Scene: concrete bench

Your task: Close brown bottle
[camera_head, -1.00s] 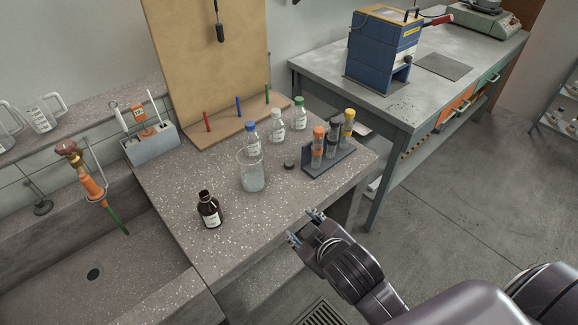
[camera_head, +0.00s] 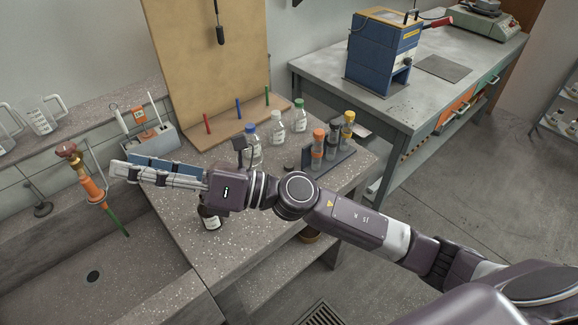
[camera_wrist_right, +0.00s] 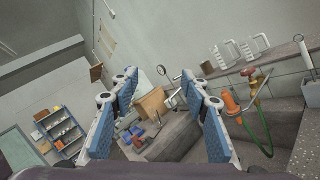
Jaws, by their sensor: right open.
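The brown bottle (camera_head: 211,220) stands upright near the front left of the speckled bench. My right arm crosses over its upper part, so its mouth is hidden. A small dark round piece, perhaps a cap (camera_head: 289,167), lies on the bench left of the tube rack. My right gripper (camera_head: 127,165) is open and empty, its fingers pointing left past the bottle, above the sink edge. In the right wrist view its blue-padded fingers (camera_wrist_right: 158,85) stand apart with nothing between them. My left gripper is not in view.
A rack with capped tubes (camera_head: 333,156) stands at the bench's right. Bottles with blue (camera_head: 251,136), white (camera_head: 277,128) and green (camera_head: 299,117) caps stand behind. My arm mostly hides the glass beaker. The sink (camera_head: 60,285) with a tap (camera_head: 92,187) is left.

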